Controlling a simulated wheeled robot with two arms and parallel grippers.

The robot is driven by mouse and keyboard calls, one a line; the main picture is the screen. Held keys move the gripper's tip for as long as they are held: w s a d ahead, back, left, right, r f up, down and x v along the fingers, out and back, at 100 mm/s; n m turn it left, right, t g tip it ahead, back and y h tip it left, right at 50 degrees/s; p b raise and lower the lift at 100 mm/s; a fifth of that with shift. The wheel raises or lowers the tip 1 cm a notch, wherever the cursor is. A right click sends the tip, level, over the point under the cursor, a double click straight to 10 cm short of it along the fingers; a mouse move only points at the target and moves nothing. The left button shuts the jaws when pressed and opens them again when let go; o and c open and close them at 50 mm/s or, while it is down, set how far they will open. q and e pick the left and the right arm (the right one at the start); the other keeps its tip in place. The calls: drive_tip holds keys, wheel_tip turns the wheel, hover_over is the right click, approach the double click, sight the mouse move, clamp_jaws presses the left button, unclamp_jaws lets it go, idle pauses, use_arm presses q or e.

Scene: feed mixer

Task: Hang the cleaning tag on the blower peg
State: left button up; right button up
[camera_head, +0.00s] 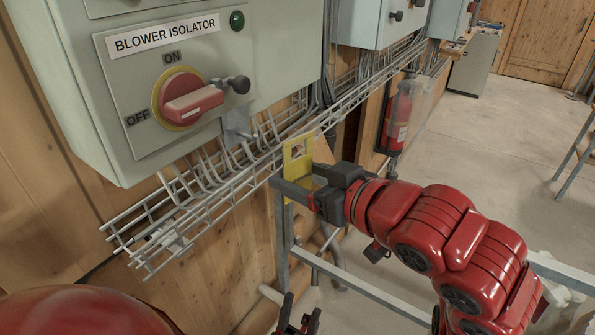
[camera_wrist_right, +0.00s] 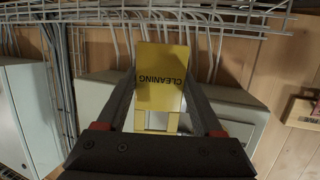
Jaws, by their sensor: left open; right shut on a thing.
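The yellow cleaning tag (camera_head: 298,175) is held upright in my right gripper (camera_head: 292,188), in front of the wire cable tray. In the right wrist view the tag (camera_wrist_right: 161,65) sits between the two fingers of the gripper (camera_wrist_right: 160,95), its word CLEANING upside down and an opening at its near end. The dark blower peg (camera_head: 237,85) sticks out of the blower isolator panel, just right of the red switch handle (camera_head: 192,104). The tag is apart from it, below and to the right. My left gripper (camera_head: 298,318) is open at the bottom edge, mostly out of frame.
The blower isolator box (camera_head: 70,75) fills the upper left. The wire cable tray (camera_head: 200,190) runs below it along the wooden wall. A metal frame (camera_head: 365,287) stands under my right arm. A red fire extinguisher (camera_head: 397,122) stands behind; open floor lies to the right.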

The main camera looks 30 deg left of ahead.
drive_tip(key=shift+s+a+r, duration=0.15)
drive_tip(key=shift+s, duration=0.15)
drive_tip(key=shift+w+a, duration=0.1)
drive_tip(key=shift+a, duration=1.05)
drive_tip(key=a+f, duration=0.1)
drive_tip(key=a, duration=0.6)
drive_tip(key=shift+w+f, duration=0.35)
drive_tip(key=o, duration=1.3)
drive_tip(key=shift+d, duration=0.1)
